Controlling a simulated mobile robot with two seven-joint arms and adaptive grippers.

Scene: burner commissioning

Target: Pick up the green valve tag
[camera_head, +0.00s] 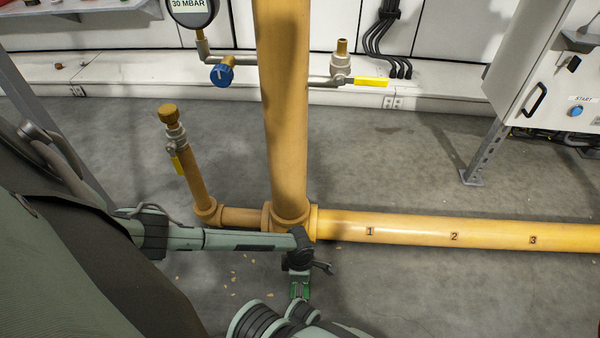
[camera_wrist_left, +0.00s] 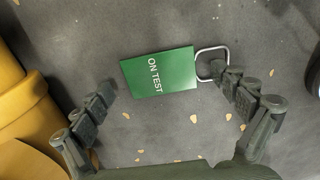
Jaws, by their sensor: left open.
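The green valve tag (camera_wrist_left: 160,72) reads "ON TEST" and has a metal shackle (camera_wrist_left: 212,62) at its right end. In the left wrist view it lies flat over the grey floor, between the two fingers of my left gripper (camera_wrist_left: 168,84). The fingers are spread, with a gap to the tag on the left; the right finger is close to the shackle, and I cannot tell if it touches. In the head view my left gripper (camera_head: 300,272) points down beside the yellow pipe, with the green tag (camera_head: 299,291) just below it. My right gripper does not show.
A thick yellow vertical pipe (camera_head: 282,110) meets a horizontal pipe (camera_head: 440,231) marked 1, 2, 3, close to my left gripper. A capped side pipe (camera_head: 190,170) stands left. Small tan chips (camera_head: 246,280) litter the floor. A control cabinet (camera_head: 555,80) stands at right.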

